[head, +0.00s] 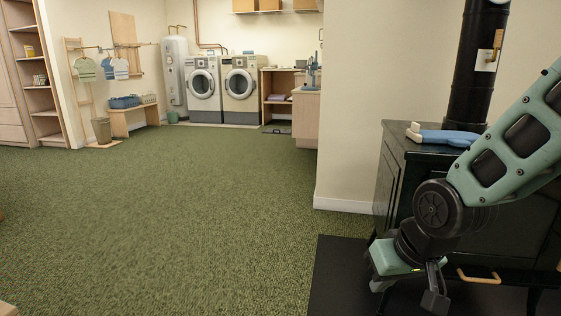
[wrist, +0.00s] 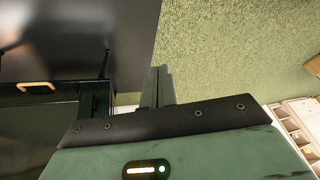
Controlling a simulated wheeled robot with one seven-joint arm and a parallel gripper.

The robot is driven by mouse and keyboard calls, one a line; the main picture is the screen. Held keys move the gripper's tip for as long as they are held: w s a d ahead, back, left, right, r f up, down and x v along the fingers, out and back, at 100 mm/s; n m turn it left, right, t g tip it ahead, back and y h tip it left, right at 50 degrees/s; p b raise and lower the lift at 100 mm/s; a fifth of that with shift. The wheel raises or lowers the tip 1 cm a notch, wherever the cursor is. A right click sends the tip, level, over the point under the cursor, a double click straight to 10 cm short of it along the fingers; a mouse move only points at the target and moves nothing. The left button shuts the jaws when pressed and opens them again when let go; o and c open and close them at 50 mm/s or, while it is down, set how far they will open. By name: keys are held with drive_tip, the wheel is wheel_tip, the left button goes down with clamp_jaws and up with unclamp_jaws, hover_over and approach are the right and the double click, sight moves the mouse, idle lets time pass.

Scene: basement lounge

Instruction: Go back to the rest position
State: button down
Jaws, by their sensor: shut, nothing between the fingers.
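My gripper (head: 410,285) hangs from my green and black arm at the lower right of the head view, pointing down in front of the black stove (head: 390,185). Its fingers look shut and hold nothing. The wrist view shows the gripper's dark fingers (wrist: 157,88) beyond the green housing, with green carpet and a dark floor plate behind them. A blue thing with a pale end (head: 440,136) lies on the stove top, apart from the gripper.
The stove's black pipe (head: 473,70) rises behind my arm. A wooden handle (head: 478,276) is on its front, close to my gripper. The dark floor plate (head: 335,280) lies below. Open green carpet (head: 180,220) spreads to the left, with washing machines (head: 241,88) at the back.

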drive_tip(key=s+a+r+n+g+h+p, duration=0.1)
drive_tip(key=s+a+r+n+g+p, duration=0.2)
drive_tip(key=s, duration=0.6)
drive_tip(key=s+a+r+n+g+p, duration=0.1)
drive_tip(key=s+r+n, duration=0.3)
drive_tip(key=s, duration=0.5)
wheel_tip(320, 180, up, 37)
drive_tip(key=m+p, duration=0.1)
drive_tip(key=p, duration=3.5)
drive_tip(key=shift+w+a, duration=0.2)
drive_tip(key=shift+w, duration=0.05)
